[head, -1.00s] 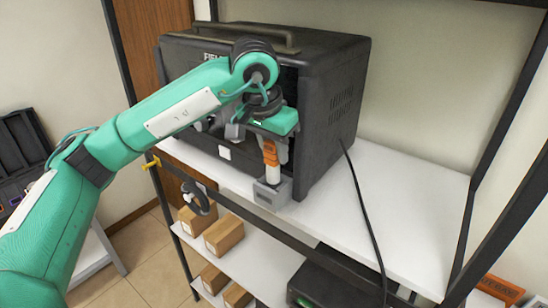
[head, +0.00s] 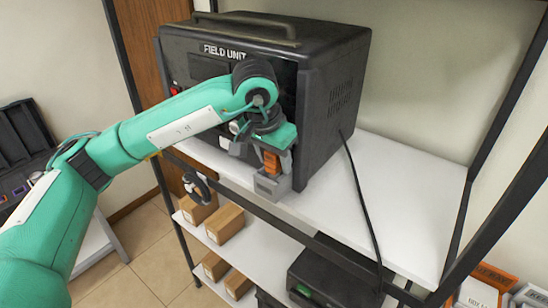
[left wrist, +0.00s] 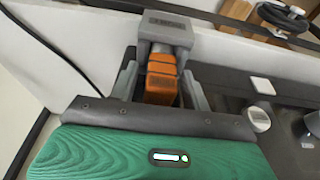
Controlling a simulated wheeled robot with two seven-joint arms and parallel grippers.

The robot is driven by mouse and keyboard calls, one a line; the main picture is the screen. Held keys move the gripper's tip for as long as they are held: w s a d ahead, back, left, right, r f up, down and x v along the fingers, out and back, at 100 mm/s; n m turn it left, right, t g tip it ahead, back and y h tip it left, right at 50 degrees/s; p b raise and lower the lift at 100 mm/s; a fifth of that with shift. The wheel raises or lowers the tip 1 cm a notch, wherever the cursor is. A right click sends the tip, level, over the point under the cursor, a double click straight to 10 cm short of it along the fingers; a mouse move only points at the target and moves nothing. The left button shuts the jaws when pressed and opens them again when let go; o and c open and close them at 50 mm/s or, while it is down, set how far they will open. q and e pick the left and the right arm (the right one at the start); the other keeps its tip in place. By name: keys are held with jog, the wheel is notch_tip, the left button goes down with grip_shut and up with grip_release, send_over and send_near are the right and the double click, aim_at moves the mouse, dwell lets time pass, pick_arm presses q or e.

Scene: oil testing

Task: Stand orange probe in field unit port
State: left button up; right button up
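The orange probe (head: 271,161) stands upright in the grey port block (head: 268,186) at the front of the black field unit (head: 341,101). Its orange grip shows; its pale lower part is mostly hidden. My left gripper (head: 273,160) is directly above and around the probe. In the left wrist view the orange grip (left wrist: 161,80) lies between the two grey fingers of my left gripper (left wrist: 160,75), with a narrow gap on each side, so it looks open. The port block (left wrist: 166,27) is just beyond the tips. My right gripper does not show.
The field unit sits on a white shelf (head: 385,200). A black cable (head: 362,195) runs down its right side. Cardboard boxes (head: 224,224) are on the shelf below. A dark frame bar runs along the shelf front. Clear shelf lies to the right.

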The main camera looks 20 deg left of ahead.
pick_arm(q)
jog(key=shift+r+p, duration=0.3)
jog(key=shift+p, duration=0.1)
jog(key=b+v, duration=0.4)
jog(key=v, duration=0.7)
jog(key=shift+r+b, duration=0.3)
jog(key=shift+r, duration=0.05)
jog(key=shift+s+a, duration=0.1)
jog(key=shift+s, duration=0.05)
